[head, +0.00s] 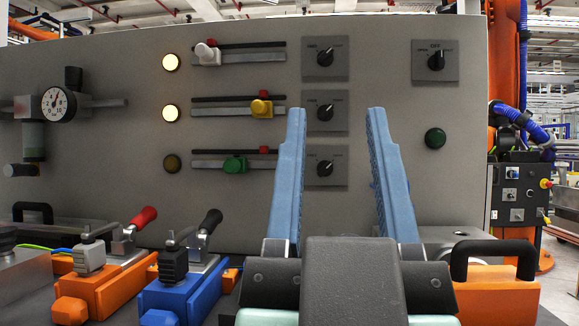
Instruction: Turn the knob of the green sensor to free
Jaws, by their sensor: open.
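The green sensor (235,164) sits on the lowest of three rails on the grey panel. A square plate with a black knob (325,168) is at the right end of that row. The knob's pointer slants up to the right; its labels are too small to read. My gripper (336,112) is open and empty, its two blue fingers pointing up in front of the panel. In the head view the knob appears between the fingers, nearer the left one. I cannot tell the distance from the fingers to the panel.
Above are the yellow sensor (261,107) and white sensor (207,54) with their knobs. The top and middle lamps glow; the lowest lamp (172,163) is dim. Orange (105,285) and blue (185,290) clamp-like blocks with levers stand low at left. A black-handled orange block (497,290) is at right.

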